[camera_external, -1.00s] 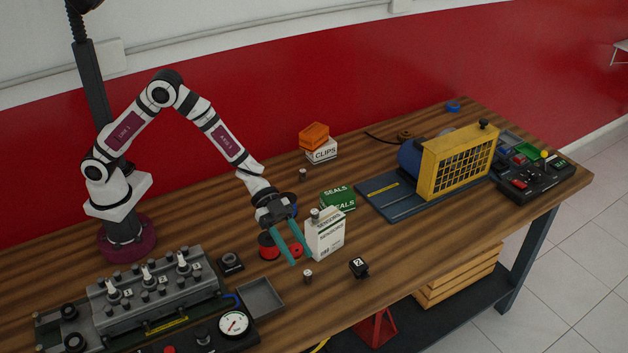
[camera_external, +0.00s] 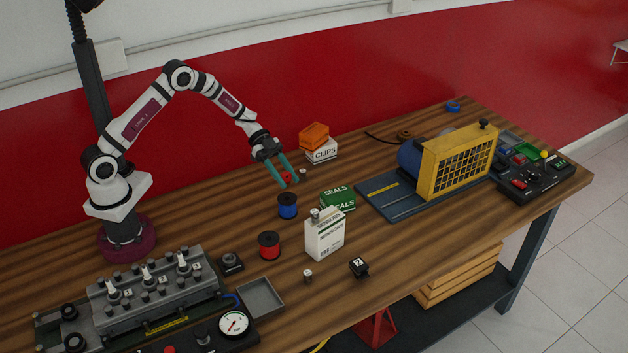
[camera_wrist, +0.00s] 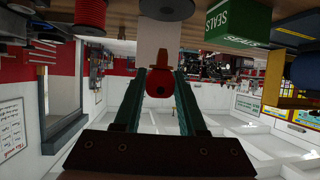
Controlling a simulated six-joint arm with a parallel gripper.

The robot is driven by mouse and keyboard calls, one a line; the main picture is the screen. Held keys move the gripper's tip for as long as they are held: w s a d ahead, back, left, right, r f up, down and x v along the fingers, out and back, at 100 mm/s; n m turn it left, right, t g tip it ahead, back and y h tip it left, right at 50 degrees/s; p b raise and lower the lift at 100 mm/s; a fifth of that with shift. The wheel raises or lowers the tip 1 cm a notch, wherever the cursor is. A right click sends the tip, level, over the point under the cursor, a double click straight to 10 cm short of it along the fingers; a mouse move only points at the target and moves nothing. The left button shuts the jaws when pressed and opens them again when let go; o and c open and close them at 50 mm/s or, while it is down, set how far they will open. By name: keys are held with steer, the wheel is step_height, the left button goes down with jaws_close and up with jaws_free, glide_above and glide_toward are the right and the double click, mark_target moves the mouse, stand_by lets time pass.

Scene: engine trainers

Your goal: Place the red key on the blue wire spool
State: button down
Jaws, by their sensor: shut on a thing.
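My gripper (camera_external: 288,182) is shut on the red key (camera_external: 287,176) and holds it in the air above the table. In the wrist view the red key (camera_wrist: 158,83) sits between the two green fingers, its narrow end towards the top of the picture. The blue wire spool (camera_external: 288,206) stands upright on the table, just below the gripper in the external view. The key is apart from the spool. A dark round spool flange shows at the top of the wrist view, cut off by the picture edge; its colour there is hard to tell.
A red spool (camera_external: 269,245) stands nearer the front. The white carton (camera_external: 324,234) and green SEALS box (camera_external: 338,199) are right of the spools. An orange block (camera_external: 314,136) sits on the CLIPS box (camera_external: 322,152) behind. Open table lies left of the blue spool.

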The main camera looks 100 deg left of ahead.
steer(key=shift+f, duration=1.9)
steer(key=shift+f, duration=0.1)
steer(key=shift+c, duration=2.4)
jaws_free()
